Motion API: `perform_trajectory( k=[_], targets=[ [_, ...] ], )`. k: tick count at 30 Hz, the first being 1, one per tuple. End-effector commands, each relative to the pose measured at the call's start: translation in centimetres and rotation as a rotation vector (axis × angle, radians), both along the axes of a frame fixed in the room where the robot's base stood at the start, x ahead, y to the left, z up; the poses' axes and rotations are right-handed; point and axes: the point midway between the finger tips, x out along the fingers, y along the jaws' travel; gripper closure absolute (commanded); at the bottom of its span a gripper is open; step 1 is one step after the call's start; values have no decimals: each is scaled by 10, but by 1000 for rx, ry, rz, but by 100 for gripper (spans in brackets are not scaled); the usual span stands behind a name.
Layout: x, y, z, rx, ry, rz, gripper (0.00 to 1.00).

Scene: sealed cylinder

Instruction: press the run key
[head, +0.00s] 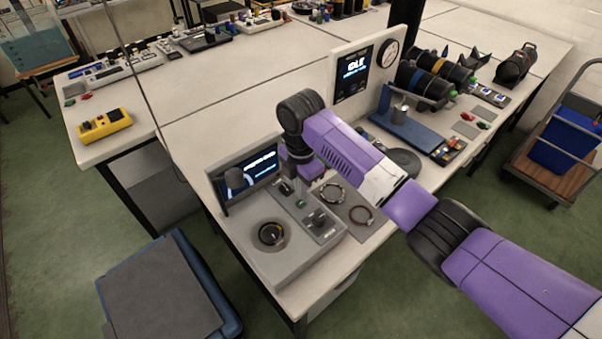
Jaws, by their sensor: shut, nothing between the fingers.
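A grey bench machine (288,262) stands at the near corner of the table. It has a small lit screen (262,165) at its back and a round well with a dark ring in it (271,234). A narrow control strip on its right side carries a small green key (300,203) and dark knobs (318,217). I cannot read which key is the run key. My gripper (287,187) points down at the far end of this strip, shut and empty, just beyond the green key. Whether it touches the strip cannot be told.
Behind my arm stand an upright panel with a display reading IDLE (353,67), a blue stand (405,130) and dark cylinders (440,70). A yellow device (105,124) sits far left, with bare tabletop between.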

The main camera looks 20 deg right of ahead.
Motion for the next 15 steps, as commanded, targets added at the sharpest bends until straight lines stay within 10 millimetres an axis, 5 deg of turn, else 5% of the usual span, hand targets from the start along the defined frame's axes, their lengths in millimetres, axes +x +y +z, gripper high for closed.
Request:
perform_trajectory(
  k=[6, 15],
  targets=[
    [0, 0, -25, -1, 1, 0, 100],
    [0, 0, -32, -1, 0, 0, 100]
  ],
)
